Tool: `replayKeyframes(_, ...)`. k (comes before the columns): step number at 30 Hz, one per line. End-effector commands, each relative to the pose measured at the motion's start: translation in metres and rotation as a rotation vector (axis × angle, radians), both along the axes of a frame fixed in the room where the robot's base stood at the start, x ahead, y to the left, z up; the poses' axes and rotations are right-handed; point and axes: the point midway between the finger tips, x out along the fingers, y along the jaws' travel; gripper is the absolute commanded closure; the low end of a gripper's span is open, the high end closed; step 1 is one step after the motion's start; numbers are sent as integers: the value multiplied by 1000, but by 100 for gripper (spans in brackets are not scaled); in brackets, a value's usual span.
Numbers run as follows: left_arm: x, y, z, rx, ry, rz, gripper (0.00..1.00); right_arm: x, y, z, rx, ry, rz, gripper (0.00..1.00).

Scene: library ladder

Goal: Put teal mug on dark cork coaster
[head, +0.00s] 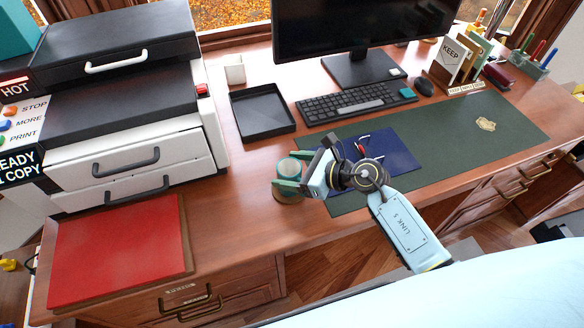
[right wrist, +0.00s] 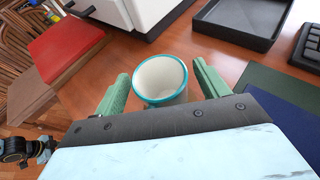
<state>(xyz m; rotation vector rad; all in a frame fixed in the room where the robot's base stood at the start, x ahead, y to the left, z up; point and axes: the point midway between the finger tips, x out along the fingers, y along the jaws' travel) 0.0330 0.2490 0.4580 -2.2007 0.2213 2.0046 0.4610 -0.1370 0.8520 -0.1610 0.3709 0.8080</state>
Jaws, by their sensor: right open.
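The teal mug (head: 288,167) stands upright on the wooden desk, in front of the black tray. The right wrist view shows its teal rim and white, empty inside (right wrist: 160,77). My right gripper (head: 289,170) is open, with its green fingers on either side of the mug. In the right wrist view its fingers (right wrist: 163,88) flank the mug, with a gap visible on each side. A brown edge shows low at the mug's base in the head view; I cannot tell whether it is the dark cork coaster. No coaster shows clearly elsewhere. My left gripper is not in view.
A white copier (head: 135,150) stands at the left, with a red folder (head: 115,250) before it. An empty black tray (head: 262,112), a keyboard (head: 350,103) and a monitor lie behind the mug. A blue folder (head: 395,150) on a green desk mat (head: 500,125) lies to the right.

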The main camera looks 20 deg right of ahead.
Motion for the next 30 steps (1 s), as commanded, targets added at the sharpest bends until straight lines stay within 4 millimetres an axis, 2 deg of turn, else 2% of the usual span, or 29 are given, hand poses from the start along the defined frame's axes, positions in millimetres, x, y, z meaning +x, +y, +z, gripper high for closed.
replayKeyframes(5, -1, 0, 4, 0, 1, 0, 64, -6, -7, 7, -3, -1, -1, 26)
replayKeyframes(15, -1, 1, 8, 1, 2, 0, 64, -52, -56, 33, -5, 2, 0, 26)
replayKeyframes(21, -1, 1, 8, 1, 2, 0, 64, -70, -75, 45, -2, 1, 0, 26)
replayKeyframes(30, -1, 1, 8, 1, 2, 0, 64, -76, -81, 50, 0, -1, 0, 26)
